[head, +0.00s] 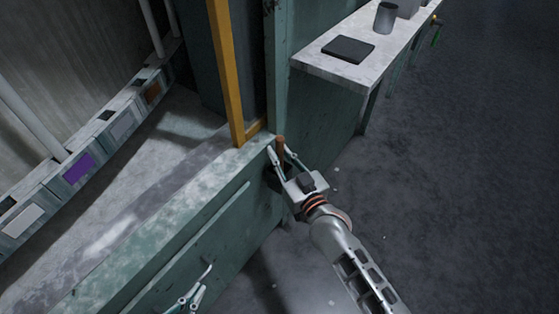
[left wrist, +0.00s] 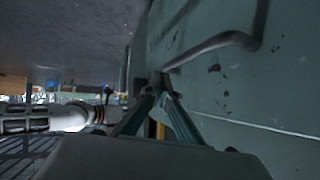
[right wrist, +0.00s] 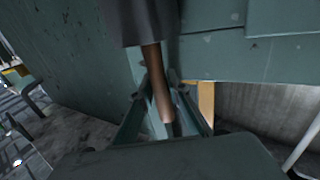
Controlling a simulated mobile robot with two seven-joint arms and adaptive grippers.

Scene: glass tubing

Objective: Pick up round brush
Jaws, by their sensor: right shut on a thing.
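The round brush shows mainly as a brown handle (head: 281,150) at the cabinet's corner in the head view. In the right wrist view the handle (right wrist: 157,85) runs between my fingers into a dark grey cylindrical part (right wrist: 148,20); I cannot tell if that is the brush head or a holder. My right gripper (head: 279,151) is shut on the handle. My left gripper (head: 190,298) is at the bottom edge of the head view, by the curved drawer handle (head: 205,272). Its fingertips (left wrist: 160,84) come together close to that handle in the left wrist view, and it seems empty.
The green cabinet (head: 180,235) stands at left, with a yellow post (head: 226,75) rising at its corner. A bench (head: 330,68) at the back carries a black flat pad (head: 348,50) and a grey cup (head: 385,17). The floor (head: 470,190) at right is clear.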

